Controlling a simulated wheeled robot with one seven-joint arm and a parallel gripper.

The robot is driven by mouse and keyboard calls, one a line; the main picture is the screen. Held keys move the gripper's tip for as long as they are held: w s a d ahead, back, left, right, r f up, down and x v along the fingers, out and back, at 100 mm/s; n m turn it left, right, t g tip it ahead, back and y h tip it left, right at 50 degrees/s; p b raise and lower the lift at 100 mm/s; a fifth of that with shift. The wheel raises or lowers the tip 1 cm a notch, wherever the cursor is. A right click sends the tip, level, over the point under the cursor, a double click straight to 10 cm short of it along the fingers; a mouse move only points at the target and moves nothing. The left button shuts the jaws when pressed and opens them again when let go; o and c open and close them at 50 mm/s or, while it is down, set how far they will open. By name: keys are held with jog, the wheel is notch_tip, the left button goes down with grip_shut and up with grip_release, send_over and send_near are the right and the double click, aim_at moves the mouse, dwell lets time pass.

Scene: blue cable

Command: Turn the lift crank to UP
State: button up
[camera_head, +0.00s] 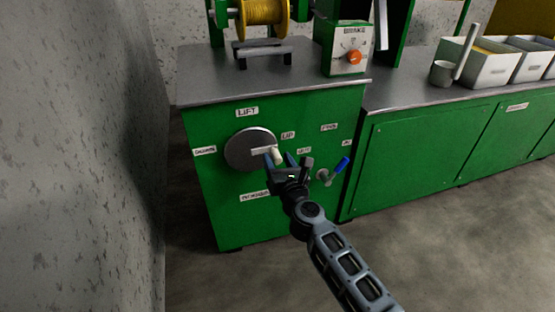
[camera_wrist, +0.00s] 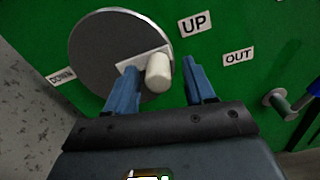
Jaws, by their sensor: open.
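The lift crank is a round grey disc (camera_head: 240,150) on the front of the green cabinet, under the LIFT label (camera_head: 247,112). Its pale knob (camera_head: 277,155) sits at the disc's right side, on a light crank arm. The UP label (camera_head: 288,135) is to the upper right of the disc and the DOWN label (camera_head: 204,151) to its left. My gripper (camera_head: 280,160) is open at the knob. In the wrist view the knob (camera_wrist: 158,72) shows between the two blue fingers (camera_wrist: 160,85), closer to the left one. I cannot tell whether a finger touches it.
A blue-handled lever (camera_head: 342,164) is right of my gripper on the same cabinet front. A brake box with an orange knob (camera_head: 354,57) and a yellow cable spool (camera_head: 263,14) are above. A concrete wall (camera_head: 75,150) stands at left. White bins (camera_head: 490,68) are on the right counter.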

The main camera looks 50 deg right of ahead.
jog(key=v, duration=0.7)
jog(key=shift+f, duration=0.1)
dwell(0.4)
jog(key=s+a+n+t+y, duration=0.1)
jog(key=s+a+n+y, duration=0.1)
jog(key=s+a+n, duration=0.6)
jog(key=s+a+n+y, duration=0.2)
jog(key=s+a+n, duration=0.2)
jog(key=s+n, duration=0.75)
jog(key=s+a+r+n+g+y, duration=0.1)
jog(key=s+a+r+n+y, duration=0.15)
jog(key=s+n, duration=0.4)
jog(key=s+a+r+n+y, duration=0.1)
jog(key=s+a+r+n, duration=0.25)
jog(key=n, duration=0.65)
jog(key=s+a+r+n+g+y, duration=0.1)
jog(key=s+a+r+n+y, duration=0.15)
jog(key=s+r+n, duration=0.4)
notch_tip(320, 180, up, 21)
jog(key=w+n+p, duration=0.1)
jog(key=w+p, duration=0.1)
jog(key=p, duration=2.1)
jog(key=shift+a+f+n+h+p, duration=0.2)
jog(key=shift+n+h+p, duration=0.1)
jog(key=shift+n+h, duration=0.1)
jog(key=shift+o, duration=0.2)
